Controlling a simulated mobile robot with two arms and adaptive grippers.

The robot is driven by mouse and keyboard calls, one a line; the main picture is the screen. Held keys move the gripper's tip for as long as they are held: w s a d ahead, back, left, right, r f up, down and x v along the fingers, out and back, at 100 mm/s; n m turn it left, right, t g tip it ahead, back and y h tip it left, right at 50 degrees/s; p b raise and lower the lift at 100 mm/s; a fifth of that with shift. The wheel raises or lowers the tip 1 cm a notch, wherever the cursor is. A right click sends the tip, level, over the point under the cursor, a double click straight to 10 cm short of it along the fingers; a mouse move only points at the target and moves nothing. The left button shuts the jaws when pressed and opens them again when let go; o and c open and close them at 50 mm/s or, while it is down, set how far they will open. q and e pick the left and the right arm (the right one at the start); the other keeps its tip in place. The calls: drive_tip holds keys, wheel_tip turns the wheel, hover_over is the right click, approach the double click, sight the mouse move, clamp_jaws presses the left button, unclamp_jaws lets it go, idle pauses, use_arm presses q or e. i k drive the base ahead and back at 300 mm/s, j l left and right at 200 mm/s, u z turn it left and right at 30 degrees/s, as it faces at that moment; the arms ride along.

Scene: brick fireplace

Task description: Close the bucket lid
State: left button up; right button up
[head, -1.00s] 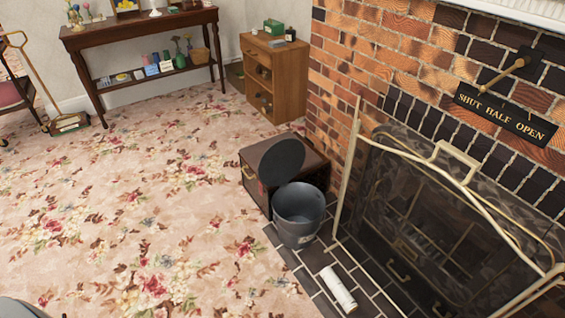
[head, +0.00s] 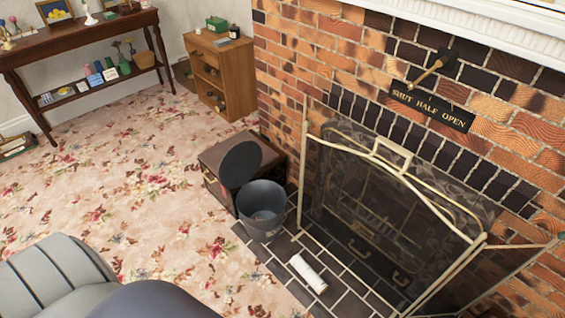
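A dark grey bucket (head: 262,213) stands upright on the dark hearth tiles, left of the fire screen. Its round black lid (head: 241,164) is open, raised and tilted at the bucket's back left side. Grey rounded parts of my own body fill the lower left corner. Neither of my grippers shows in the head view.
A dark wooden box (head: 218,190) stands right behind the bucket and lid. A brass-framed fire screen (head: 375,200) stands close on the right. A white roll (head: 308,273) lies on the tiles in front. Floral carpet (head: 150,205) to the left is open.

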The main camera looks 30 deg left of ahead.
sight(242, 161)
drive_tip(key=i+j+z, duration=0.1)
drive_tip(key=j+z, duration=0.3)
drive_tip(key=j, duration=0.2)
drive_tip(key=j+z, duration=0.4)
drive_tip(key=j, duration=0.2)
drive_tip(key=j+z, duration=0.4)
drive_tip(key=j, duration=0.25)
